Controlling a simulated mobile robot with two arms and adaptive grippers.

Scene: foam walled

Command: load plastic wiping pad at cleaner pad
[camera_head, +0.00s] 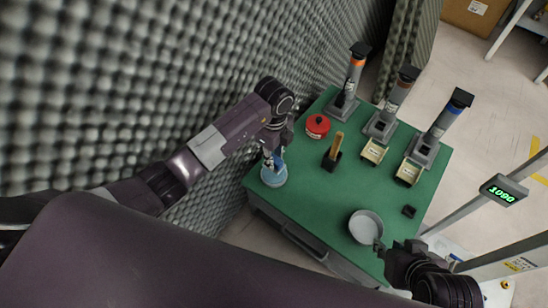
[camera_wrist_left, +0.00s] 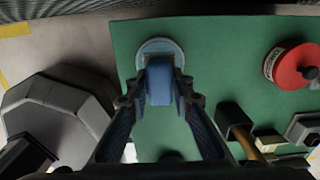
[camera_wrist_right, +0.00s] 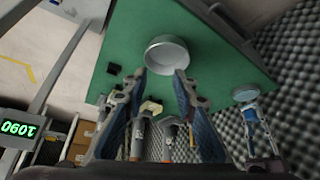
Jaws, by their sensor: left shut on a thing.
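My left gripper (camera_head: 272,158) is shut on a blue block (camera_wrist_left: 160,82), which looks like the grip of the wiping pad. A round light-blue disc (camera_head: 273,178) lies right below it at the table's left edge; it also shows in the left wrist view (camera_wrist_left: 161,49). I cannot tell whether block and disc are one piece, or whether the disc touches the table. My right gripper (camera_wrist_right: 158,80) is open, its fingertips close to a round grey dish (camera_wrist_right: 167,55) near the table's front right. The dish also shows in the head view (camera_head: 365,225).
A foam wall (camera_head: 110,90) stands close on the left. The table's middle is clear.

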